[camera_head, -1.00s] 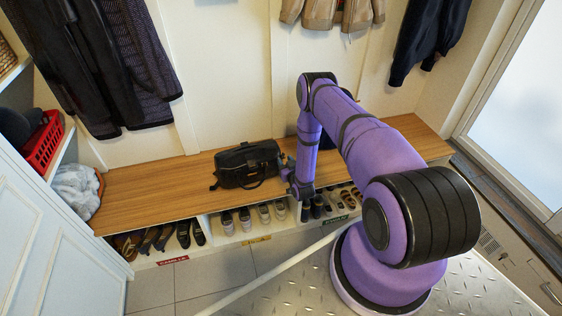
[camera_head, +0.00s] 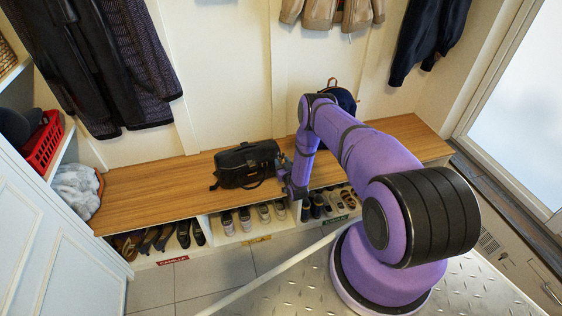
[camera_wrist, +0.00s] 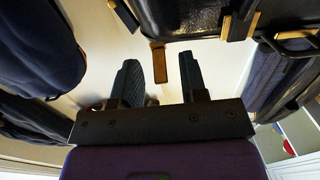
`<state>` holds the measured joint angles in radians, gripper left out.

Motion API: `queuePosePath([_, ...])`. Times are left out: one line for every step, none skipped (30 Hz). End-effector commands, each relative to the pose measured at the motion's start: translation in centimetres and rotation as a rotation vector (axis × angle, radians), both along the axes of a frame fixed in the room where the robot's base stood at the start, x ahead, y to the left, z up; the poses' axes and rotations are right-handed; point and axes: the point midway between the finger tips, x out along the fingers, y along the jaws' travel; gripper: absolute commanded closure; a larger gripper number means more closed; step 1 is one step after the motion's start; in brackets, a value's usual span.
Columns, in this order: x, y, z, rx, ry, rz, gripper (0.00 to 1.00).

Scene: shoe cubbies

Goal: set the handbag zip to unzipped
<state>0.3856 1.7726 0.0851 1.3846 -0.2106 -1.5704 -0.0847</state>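The black handbag (camera_head: 247,165) stands on the wooden bench, left of my arm. In the wrist view the black bag (camera_wrist: 190,16) fills the top edge, with gold-coloured fittings. A small brown tab (camera_wrist: 159,62), which looks like the zip pull, hangs from its edge. My gripper (camera_head: 284,171) is at the bag's right end. In the wrist view my gripper (camera_wrist: 160,78) is open, with the tab showing between its two fingers. I cannot tell whether either finger touches it. How far the zip is open cannot be made out.
The wooden bench (camera_head: 150,190) is clear left of the bag. A dark backpack (camera_head: 345,98) stands behind my arm. Shoes (camera_head: 245,219) fill the cubbies below. Coats (camera_head: 120,60) hang above, and a red basket (camera_head: 44,143) sits on the left shelf.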

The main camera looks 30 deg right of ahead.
Motion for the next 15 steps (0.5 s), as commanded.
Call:
queuePosePath([0.45, -0.08, -0.01, 0.0, 0.0, 0.0, 0.61])
queuePosePath([0.67, -0.12, -0.02, 0.0, 0.0, 0.0, 0.61])
queuePosePath([0.92, -0.17, 0.0, 0.0, 0.0, 0.0, 0.61])
queuePosePath([1.07, -0.2, 0.01, 0.0, 0.0, 0.0, 0.61])
queuePosePath([1.18, -0.22, 0.01, 0.0, 0.0, 0.0, 0.61])
queuePosePath([1.28, -0.24, 0.0, 0.0, 0.0, 0.0, 0.61])
queuePosePath([1.33, -0.25, -0.01, 0.0, 0.001, 0.0, 0.61])
queuePosePath([1.36, -0.25, -0.01, 0.0, 0.001, 0.0, 0.61])
queuePosePath([1.37, -0.24, -0.02, 0.0, 0.002, 0.0, 0.61])
queuePosePath([1.37, -0.24, -0.02, 0.0, 0.002, 0.0, 0.61])
queuePosePath([1.37, -0.24, -0.02, 0.0, 0.002, 0.0, 0.61])
queuePosePath([1.36, -0.24, -0.02, 0.0, 0.002, 0.0, 0.61])
queuePosePath([1.36, -0.24, -0.01, 0.0, 0.001, 0.0, 0.61])
queuePosePath([1.36, -0.24, -0.01, 0.0, 0.001, 0.0, 0.61])
queuePosePath([1.35, -0.24, -0.01, 0.0, 0.001, 0.0, 0.68])
